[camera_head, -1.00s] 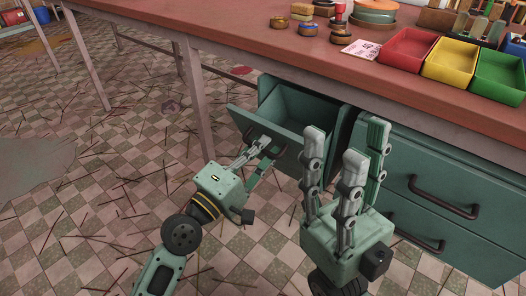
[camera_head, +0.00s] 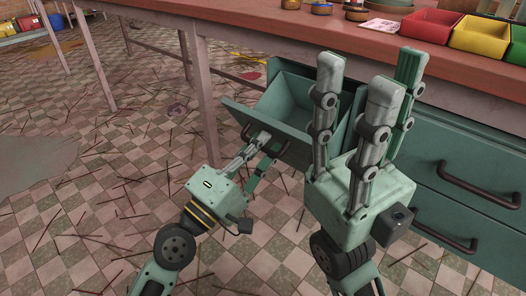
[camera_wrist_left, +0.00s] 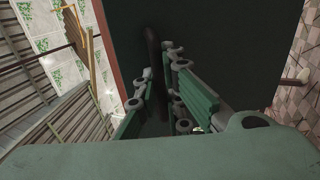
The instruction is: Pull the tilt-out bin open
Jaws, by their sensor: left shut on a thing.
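The green tilt-out bin (camera_head: 296,98) leans out from under the red-topped workbench, with its hollow inside showing. My left gripper (camera_head: 262,146) is at the bin's front, shut on its dark handle. The handle (camera_wrist_left: 153,50) runs as a dark bar between the fingers in the left wrist view, where the dark panel behind it fills the middle. The fingers hide part of the handle in the head view. My right gripper (camera_head: 372,80) is open and empty, fingers pointing up, in front of the bin's right side and hiding part of it.
Drawers with dark handles (camera_head: 480,190) are right of the bin. The workbench top (camera_head: 250,22) carries a red tray (camera_head: 430,25), a yellow tray (camera_head: 480,36) and small jars. A bench leg (camera_head: 203,90) stands left of the bin. Thin sticks litter the open checkered floor (camera_head: 120,190).

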